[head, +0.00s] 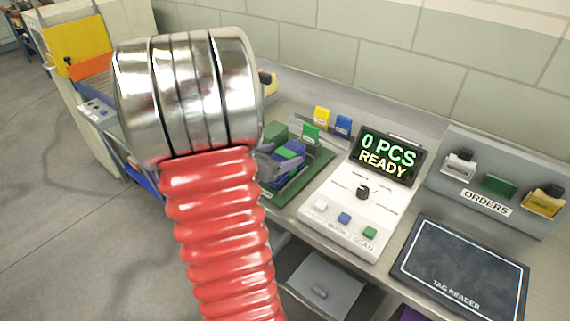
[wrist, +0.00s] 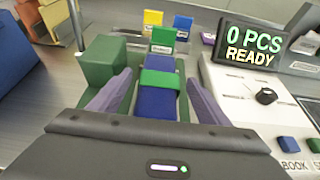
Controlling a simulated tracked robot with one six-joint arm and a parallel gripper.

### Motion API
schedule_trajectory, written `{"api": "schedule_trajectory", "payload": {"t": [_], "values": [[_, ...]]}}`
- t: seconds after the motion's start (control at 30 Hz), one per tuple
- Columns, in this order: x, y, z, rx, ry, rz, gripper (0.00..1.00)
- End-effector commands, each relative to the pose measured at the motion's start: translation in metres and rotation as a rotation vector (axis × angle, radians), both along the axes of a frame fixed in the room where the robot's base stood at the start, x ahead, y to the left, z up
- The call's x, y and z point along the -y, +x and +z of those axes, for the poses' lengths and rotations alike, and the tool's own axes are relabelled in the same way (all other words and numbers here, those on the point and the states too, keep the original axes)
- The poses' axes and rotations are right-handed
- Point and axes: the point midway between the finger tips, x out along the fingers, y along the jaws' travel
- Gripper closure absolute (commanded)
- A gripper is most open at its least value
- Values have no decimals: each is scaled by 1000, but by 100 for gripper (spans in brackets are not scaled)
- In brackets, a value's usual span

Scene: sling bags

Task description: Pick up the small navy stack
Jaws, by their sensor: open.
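The small navy stack (wrist: 157,103) lies in a green tray (wrist: 186,100), with a green band across its top. In the wrist view it sits between the two grey-purple fingers of my gripper (wrist: 158,78). The fingers are open, one on each side; I cannot tell whether either touches the stack. In the head view the stack (head: 284,154) shows small and partly covered, in the green tray (head: 300,183) just right of my arm's metal section. My gripper (head: 281,160) is partly hidden there.
A green block (wrist: 112,60) stands at the left. A green tag (wrist: 163,38), yellow tag (head: 321,115) and blue tag (head: 343,126) stand behind. Right are a console reading "0 PCS READY" (head: 386,157), a tag reader pad (head: 460,270) and an orders rack (head: 490,170).

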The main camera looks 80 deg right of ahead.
Motion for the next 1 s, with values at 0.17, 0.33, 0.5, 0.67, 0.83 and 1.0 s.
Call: {"api": "schedule_trajectory", "payload": {"t": [0.17, 0.33, 0.5, 0.67, 0.83, 1.0], "values": [[16, -7, -7, -1, 0, -2, 30], [18, -8, -8, 1, -1, 1, 30], [18, -8, -8, 0, 0, 0, 30], [18, -8, -8, 0, 0, 0, 30], [18, -8, -8, 0, 0, 0, 35], [18, -8, -8, 0, 0, 0, 47]]}}
